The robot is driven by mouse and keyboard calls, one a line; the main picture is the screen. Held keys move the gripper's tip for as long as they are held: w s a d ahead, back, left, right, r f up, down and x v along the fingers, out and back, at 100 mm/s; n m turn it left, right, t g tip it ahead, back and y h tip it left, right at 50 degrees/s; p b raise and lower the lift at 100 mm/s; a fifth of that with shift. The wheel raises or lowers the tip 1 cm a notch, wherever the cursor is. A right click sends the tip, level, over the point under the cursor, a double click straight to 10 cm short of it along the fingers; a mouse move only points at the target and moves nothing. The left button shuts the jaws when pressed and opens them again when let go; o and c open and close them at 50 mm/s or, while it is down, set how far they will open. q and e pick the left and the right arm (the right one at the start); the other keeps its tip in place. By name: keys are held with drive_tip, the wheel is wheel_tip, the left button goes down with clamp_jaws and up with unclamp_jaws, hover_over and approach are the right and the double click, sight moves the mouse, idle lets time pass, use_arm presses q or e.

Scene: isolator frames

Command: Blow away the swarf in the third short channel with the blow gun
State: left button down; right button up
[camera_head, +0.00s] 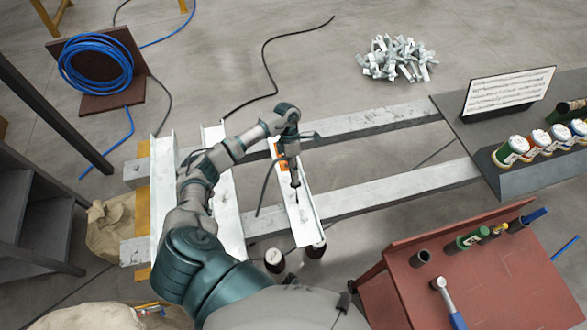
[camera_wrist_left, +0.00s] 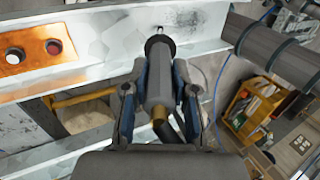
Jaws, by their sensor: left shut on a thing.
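The third short channel (camera_head: 304,220) is the rightmost of the white steel channels, lying across two grey beams. My left gripper (camera_head: 291,152) is over its far half, shut on the blow gun (camera_head: 294,178), whose thin nozzle points down into the channel. In the left wrist view, the two fingers (camera_wrist_left: 158,95) clamp the blow gun's grey body (camera_wrist_left: 158,75), and its dark nozzle end is in front of a white channel wall (camera_wrist_left: 205,25). I cannot make out loose swarf in either view. My right gripper is out of view.
Two other white channels (camera_head: 163,200) lie to the left, partly behind my arm.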

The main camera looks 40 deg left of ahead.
use_arm(q)
drive_tip(key=shift+f, duration=0.1)
drive_tip(key=shift+s+d, duration=0.1)
drive_tip(key=shift+s+d+p, duration=0.5)
drive_tip(key=shift+d+p, duration=0.1)
drive_tip(key=shift+p, duration=0.05)
drive_tip(key=shift+s+d, duration=0.2)
drive_tip(key=shift+d, duration=0.05)
idle(0.3)
drive_tip(key=shift+s+d+p, duration=0.45)
drive_tip(key=shift+s+d, duration=0.05)
drive_tip(key=shift+d, duration=0.05)
drive_tip(key=shift+s+d, duration=0.15)
drive_tip(key=shift+s+d+f+p, duration=0.1)
drive_tip(key=shift+s+d+p, duration=0.3)
drive_tip(key=shift+s+d, duration=0.2)
idle(0.4)
